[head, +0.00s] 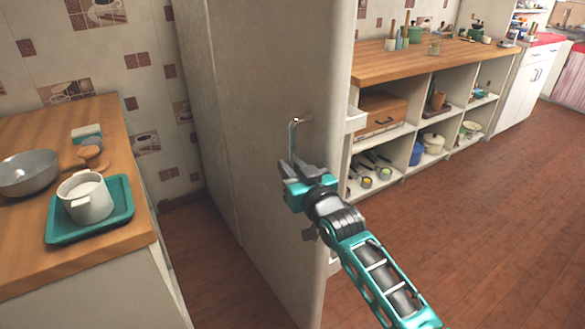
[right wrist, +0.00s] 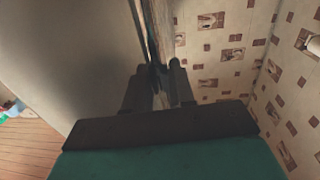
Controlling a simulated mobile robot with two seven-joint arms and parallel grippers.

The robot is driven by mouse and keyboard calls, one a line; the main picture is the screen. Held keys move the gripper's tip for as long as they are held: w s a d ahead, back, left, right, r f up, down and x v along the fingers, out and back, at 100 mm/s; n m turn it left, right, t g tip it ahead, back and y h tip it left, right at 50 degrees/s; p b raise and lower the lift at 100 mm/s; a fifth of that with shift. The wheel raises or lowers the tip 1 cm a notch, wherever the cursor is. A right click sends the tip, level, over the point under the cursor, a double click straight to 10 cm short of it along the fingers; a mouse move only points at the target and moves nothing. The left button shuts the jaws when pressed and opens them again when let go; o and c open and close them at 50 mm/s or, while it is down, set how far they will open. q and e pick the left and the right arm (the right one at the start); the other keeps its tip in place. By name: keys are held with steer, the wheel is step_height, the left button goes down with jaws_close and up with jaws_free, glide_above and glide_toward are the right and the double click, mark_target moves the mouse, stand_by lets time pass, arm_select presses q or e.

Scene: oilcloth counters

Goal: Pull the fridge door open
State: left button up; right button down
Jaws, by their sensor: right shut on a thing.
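The fridge door (head: 275,70) is a tall beige panel in the middle of the head view. My right gripper (head: 299,170) is shut on the handle's lower part, which the fingers partly hide. In the right wrist view the fingers (right wrist: 160,88) close around an upright bar, with the beige door face to the left. My left gripper is out of view.
A wooden counter (head: 120,245) at left holds a teal tray (head: 62,238) with a white pot (head: 86,200), and a grey bowl (head: 28,174). A shelved counter (head: 375,62) stands behind the door at right. The brown floor (head: 480,220) at right is clear.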

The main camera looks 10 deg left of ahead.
steer(key=shift+s+a, duration=0.1)
steer(key=shift+a, duration=0.05)
stand_by(0.3)
steer(key=c, duration=1.1)
jaws_free()
steer(key=p+v, duration=0.1)
steer(key=v, duration=1.2)
steer(key=shift+f, duration=0.1)
